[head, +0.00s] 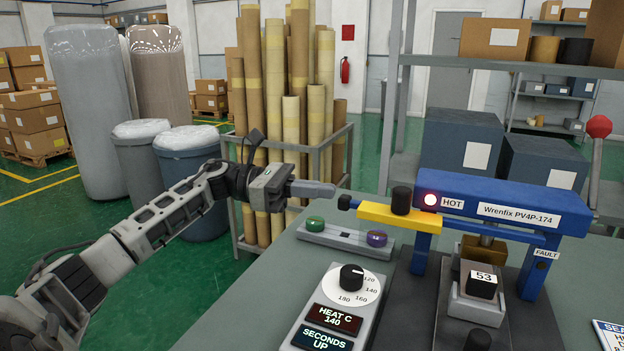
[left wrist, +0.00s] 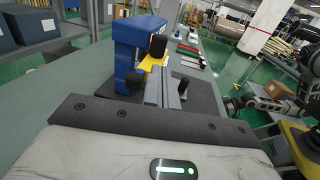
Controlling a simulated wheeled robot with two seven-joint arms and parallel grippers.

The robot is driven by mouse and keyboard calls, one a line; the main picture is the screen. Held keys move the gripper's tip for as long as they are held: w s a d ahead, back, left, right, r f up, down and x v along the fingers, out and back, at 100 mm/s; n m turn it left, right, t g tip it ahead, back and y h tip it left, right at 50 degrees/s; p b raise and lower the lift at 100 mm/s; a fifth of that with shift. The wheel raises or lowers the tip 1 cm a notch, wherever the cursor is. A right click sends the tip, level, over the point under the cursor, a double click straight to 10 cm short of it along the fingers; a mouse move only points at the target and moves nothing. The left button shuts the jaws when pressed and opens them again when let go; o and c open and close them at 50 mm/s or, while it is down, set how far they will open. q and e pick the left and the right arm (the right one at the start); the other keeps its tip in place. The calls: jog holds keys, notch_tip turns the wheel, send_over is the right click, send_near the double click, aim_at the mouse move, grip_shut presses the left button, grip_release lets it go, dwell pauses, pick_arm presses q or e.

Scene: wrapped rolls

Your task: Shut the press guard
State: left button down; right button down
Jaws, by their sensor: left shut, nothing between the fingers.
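The blue press (head: 500,205) stands on the bench at the right, lettered "Wrenfix PV4P-174", with a lit red lamp marked HOT. A yellow bar with a black knob (head: 400,200) sits at its left end. I cannot tell for certain which part is the guard. The left wrist view also shows the press (left wrist: 128,50) and yellow bar (left wrist: 152,63).
A dial panel (head: 345,300) reads HEAT C 140 and SECONDS UP. A grey strip with green and purple buttons (head: 345,238) lies below my gripper. A small block marked 53 (head: 482,284) sits under the press. A rack of rolls (head: 270,120) stands behind my arm.

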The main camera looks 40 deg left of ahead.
aim_at(371, 209)
pick_arm(q)
jog(key=p+x, duration=0.3)
jog(key=x, duration=0.5)
jog(key=shift+r, duration=0.15)
jog(key=shift+w+d, duration=0.3)
jog(key=shift+d, duration=0.25)
jog(key=s+d+b+x, duration=0.1)
jog(key=s+x, duration=0.1)
jog(key=x, duration=0.9)
jog(key=shift+d+b, duration=0.3)
jog(key=shift+w+a, duration=0.1)
